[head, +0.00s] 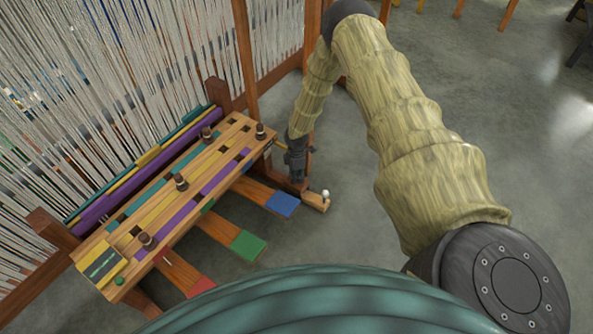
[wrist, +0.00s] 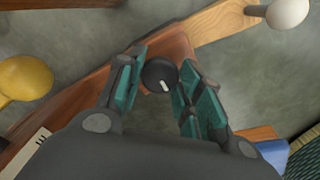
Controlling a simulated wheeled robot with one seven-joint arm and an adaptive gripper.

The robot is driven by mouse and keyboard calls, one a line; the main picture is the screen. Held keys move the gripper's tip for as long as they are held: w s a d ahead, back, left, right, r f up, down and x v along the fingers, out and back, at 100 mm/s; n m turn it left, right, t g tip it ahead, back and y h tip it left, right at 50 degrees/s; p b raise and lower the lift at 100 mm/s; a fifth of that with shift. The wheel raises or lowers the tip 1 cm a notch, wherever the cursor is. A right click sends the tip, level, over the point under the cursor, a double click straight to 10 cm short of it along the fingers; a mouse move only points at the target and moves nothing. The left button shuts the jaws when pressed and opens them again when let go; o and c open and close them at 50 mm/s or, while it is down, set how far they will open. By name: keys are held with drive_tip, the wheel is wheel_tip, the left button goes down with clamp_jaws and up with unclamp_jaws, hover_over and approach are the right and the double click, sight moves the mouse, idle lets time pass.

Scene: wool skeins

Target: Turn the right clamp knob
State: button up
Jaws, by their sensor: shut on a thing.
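The clamp knob (wrist: 158,72) is a small round black knob with a white pointer mark, seen between my fingers in the wrist view. It sits at a reddish-brown wooden beam. My gripper (wrist: 157,85) has teal pads on either side of the knob and is shut on it. In the head view my gripper (head: 297,168) points down at the right end of the loom, and it hides the knob there.
A white ball-ended lever (head: 325,194) stands close to the right of my gripper. A yellow ball (wrist: 25,77) shows at left in the wrist view. Blue (head: 283,205), green (head: 247,245) and red (head: 201,287) treadles lie in front of the loom bench (head: 205,182).

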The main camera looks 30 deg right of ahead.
drive_tip(key=shift+w, duration=0.1)
drive_tip(key=o, duration=1)
drive_tip(key=shift+o, duration=0.2)
wheel_tip(320, 180, up, 12)
drive_tip(key=shift+a, duration=0.1)
idle(0.5)
